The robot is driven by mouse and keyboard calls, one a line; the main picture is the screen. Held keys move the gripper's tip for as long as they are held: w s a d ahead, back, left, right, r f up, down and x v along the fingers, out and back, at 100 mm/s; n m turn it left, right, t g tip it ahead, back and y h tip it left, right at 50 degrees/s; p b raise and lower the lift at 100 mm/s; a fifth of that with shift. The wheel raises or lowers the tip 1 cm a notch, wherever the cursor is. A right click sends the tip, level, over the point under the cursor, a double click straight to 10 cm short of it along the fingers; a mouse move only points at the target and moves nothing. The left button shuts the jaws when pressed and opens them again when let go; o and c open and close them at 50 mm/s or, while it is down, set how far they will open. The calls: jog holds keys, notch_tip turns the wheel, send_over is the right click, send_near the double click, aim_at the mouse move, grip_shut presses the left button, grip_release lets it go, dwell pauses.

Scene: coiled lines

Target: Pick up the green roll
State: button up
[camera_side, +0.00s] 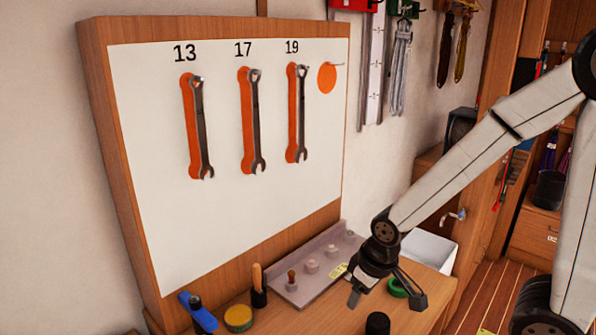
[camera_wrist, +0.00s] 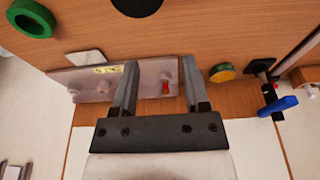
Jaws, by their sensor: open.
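The green roll (camera_side: 398,288) is a ring lying flat on the wooden bench, partly behind my gripper in the side view. In the wrist view the green roll (camera_wrist: 30,18) sits at the upper left corner, away from the fingers and cut slightly by the frame edge. My gripper (camera_side: 386,300) points down over the bench with its fingers apart. In the wrist view my gripper (camera_wrist: 159,62) has nothing between its fingers but a view of the bench and the grey rack below. The gripper is not touching the roll as far as I can see.
A grey rack with pegs (camera_side: 310,262) lies along the board's foot. A yellow-topped round tin (camera_side: 238,318), a blue-handled tool (camera_side: 198,312), a wooden-handled tool (camera_side: 258,285) and a black round object (camera_side: 377,323) stand nearby. A wrench board (camera_side: 140,200) rises behind.

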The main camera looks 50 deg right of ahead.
jog(key=o, duration=0.6)
jog(key=shift+c, duration=0.2)
jog(key=m+g, duration=0.3)
jog(key=m, duration=1.9)
send_near(398, 282)
jog(key=s+a, duration=0.1)
jog(key=a, duration=0.1)
jog(key=shift+s+a+f, duration=0.1)
jog(key=shift+s+f, duration=0.05)
jog(key=shift+f, duration=1.2)
jog(key=shift+f, duration=0.15)
jog(key=shift+f, duration=2.45)
